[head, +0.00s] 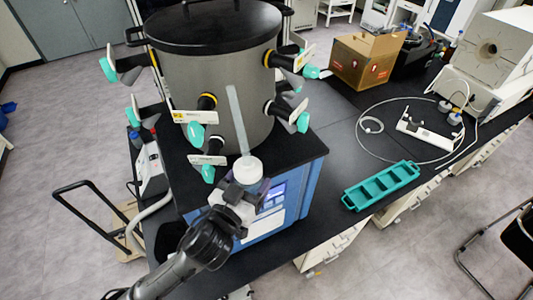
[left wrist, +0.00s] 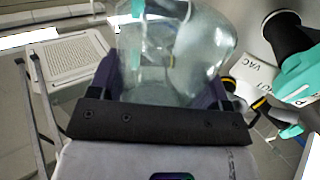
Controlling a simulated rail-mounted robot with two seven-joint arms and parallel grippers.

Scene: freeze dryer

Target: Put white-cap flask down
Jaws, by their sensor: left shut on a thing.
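The white-cap flask (head: 248,171) is in my left gripper (head: 238,190), in front of the grey drum chamber. Its white cap faces up, and a pale tube rises from it in front of the drum. In the left wrist view the clear glass body of the flask (left wrist: 175,50) sits between the two dark purple fingers of my left gripper (left wrist: 165,85), which is shut on it. In the head view the gripper hides most of the flask's glass. My right gripper is not in view.
The drum chamber (head: 215,85) with several teal-tipped valves stands on a blue freeze dryer (head: 305,180). A teal rack (head: 381,186) with empty compartments lies on the black bench to the right. A cardboard box (head: 367,62) and a cable loop stand farther back. Bare bench (head: 335,135) lies between.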

